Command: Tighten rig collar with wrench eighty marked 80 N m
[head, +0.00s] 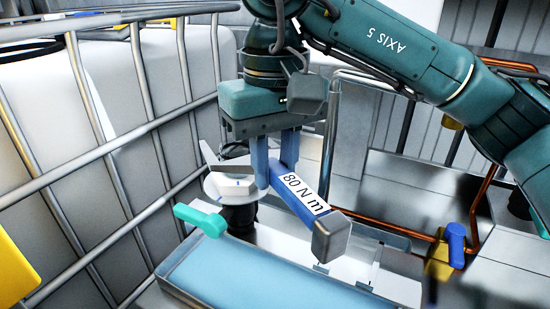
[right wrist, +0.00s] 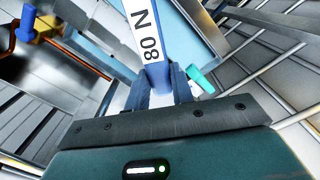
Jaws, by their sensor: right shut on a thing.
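The wrench marked 80 N m (head: 305,200) has a blue handle, a white label and a grey block at its near end. My right gripper (head: 275,178) is shut on its handle. The right wrist view shows the label (right wrist: 147,38) running away from the fingers (right wrist: 158,88). Left of the gripper is a pale round fitting (head: 232,187) with grey flat arms and a black part (head: 238,217) below, probably the rig collar. The fingers partly hide it, and I cannot tell whether the wrench engages it. My left gripper is not in view.
A turquoise lever (head: 200,219) sticks out left of the fitting. A blue-bottomed tray (head: 230,283) lies below. A metal cage (head: 150,128) around white tanks borders the left. A blue-handled yellow valve (head: 455,245) and copper pipe stand right.

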